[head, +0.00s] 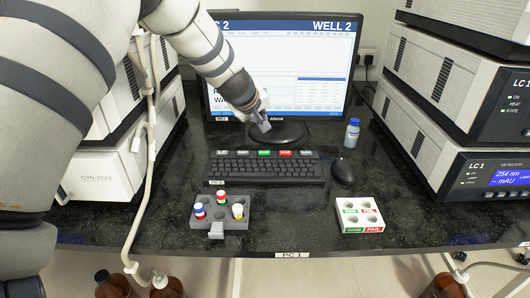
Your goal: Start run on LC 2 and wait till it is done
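The monitor (300,60) stands at the back of the bench. Its blue header reads "2" at the left, partly hidden by my arm, and "WELL 2" at the right. Large status text at its lower left is mostly covered. The keyboard (262,169) lies in front, with a top row holding an LC key (222,153), a green key (265,153) and a red key (285,153); the small labels are hard to read. My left gripper (262,123) points down before the monitor base, above and behind the green key. Its finger gap is unclear. My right gripper is out of view.
A grey rack (235,222) with several capped vials sits front left. A white tray (360,214) with green and red labels sits front right. A mouse (342,171) and blue-capped bottle (352,133) stand right of the keyboard. Instrument stacks flank both sides.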

